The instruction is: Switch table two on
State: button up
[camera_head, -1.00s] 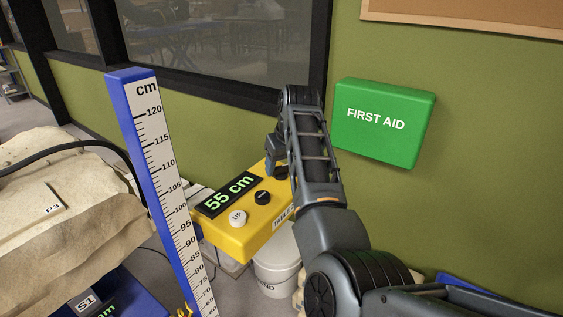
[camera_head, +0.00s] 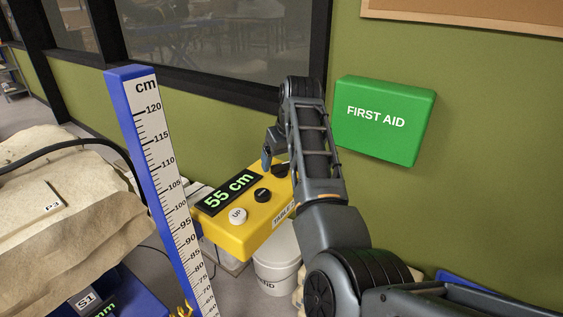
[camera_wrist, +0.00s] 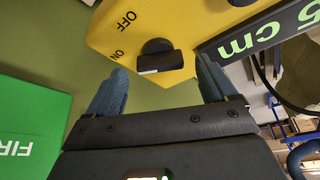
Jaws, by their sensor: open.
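The yellow control box (camera_head: 235,235) stands between the ruler and the green wall. Its display (camera_head: 229,193) reads 55 cm. Beside it are a white UP button (camera_head: 237,215) and a black button (camera_head: 262,195); the label on its side shows only "TABLE", the rest hidden. A black rotary switch (camera_head: 280,170) sits at the box's far end. In the wrist view this switch (camera_wrist: 158,55) has a white mark, with OFF and ON printed to its left. My gripper (camera_wrist: 160,64) is open, its blue-grey fingers at either side of the switch, apparently not touching it.
A blue ruler post (camera_head: 135,130) stands left of the box. A green first aid box (camera_head: 383,120) hangs on the wall right of my arm. A white bucket (camera_head: 275,268) is below, and a large pale fossil block (camera_head: 60,220) lies left.

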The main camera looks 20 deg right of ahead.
jog(key=v, duration=0.6)
jog(key=shift+r, duration=0.15)
jog(key=shift+s, duration=0.15)
